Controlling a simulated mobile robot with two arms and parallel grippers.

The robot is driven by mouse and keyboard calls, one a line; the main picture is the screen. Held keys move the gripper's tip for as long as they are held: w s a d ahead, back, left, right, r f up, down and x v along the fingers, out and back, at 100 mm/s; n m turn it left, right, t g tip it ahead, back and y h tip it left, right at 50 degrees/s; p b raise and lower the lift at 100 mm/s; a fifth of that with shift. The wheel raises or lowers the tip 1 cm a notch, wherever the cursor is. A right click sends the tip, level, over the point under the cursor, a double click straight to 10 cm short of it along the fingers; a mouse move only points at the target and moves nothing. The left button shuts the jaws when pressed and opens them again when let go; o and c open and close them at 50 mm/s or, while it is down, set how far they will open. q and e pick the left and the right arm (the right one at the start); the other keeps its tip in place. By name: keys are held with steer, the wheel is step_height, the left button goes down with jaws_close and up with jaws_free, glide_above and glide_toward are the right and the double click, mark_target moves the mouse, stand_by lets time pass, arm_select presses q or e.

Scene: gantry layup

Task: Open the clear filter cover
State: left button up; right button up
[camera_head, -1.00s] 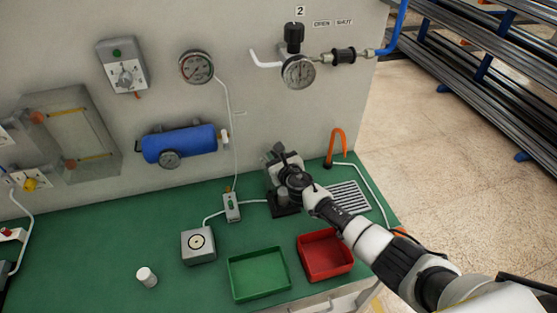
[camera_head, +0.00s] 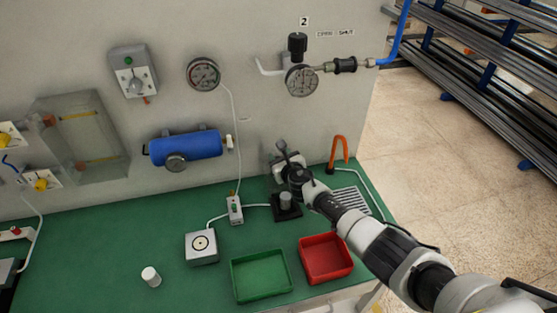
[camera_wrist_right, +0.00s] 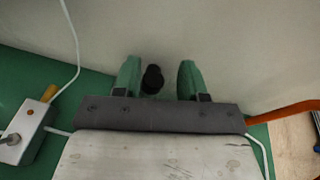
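A see-through box-shaped cover (camera_head: 108,125) is on the wall panel at the left of the head view. Yellow rods and orange-red parts show through it, and it looks closed. My right gripper (camera_head: 283,155) is far to the right of it, in front of the panel and above the bench. In the right wrist view the right gripper (camera_wrist_right: 158,80) has its two green fingers apart. A dark round knob (camera_wrist_right: 152,78) shows between them; I cannot tell how far beyond the fingers it is. My left gripper is not in view.
A blue cylinder (camera_head: 186,146) and a gauge (camera_head: 203,74) are on the panel between cover and gripper. Below the gripper is a black stand (camera_head: 286,211). A green tray (camera_head: 260,275), red tray (camera_head: 325,257) and white cup (camera_head: 151,276) stand on the green bench (camera_head: 100,255).

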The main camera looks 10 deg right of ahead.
steer(key=shift+o, duration=0.7)
steer(key=shift+d+f, duration=0.1)
steer(key=shift+s, duration=0.3)
steer(key=p+v, duration=0.5)
steer(key=v, duration=0.5)
steer(key=shift+s, duration=0.15)
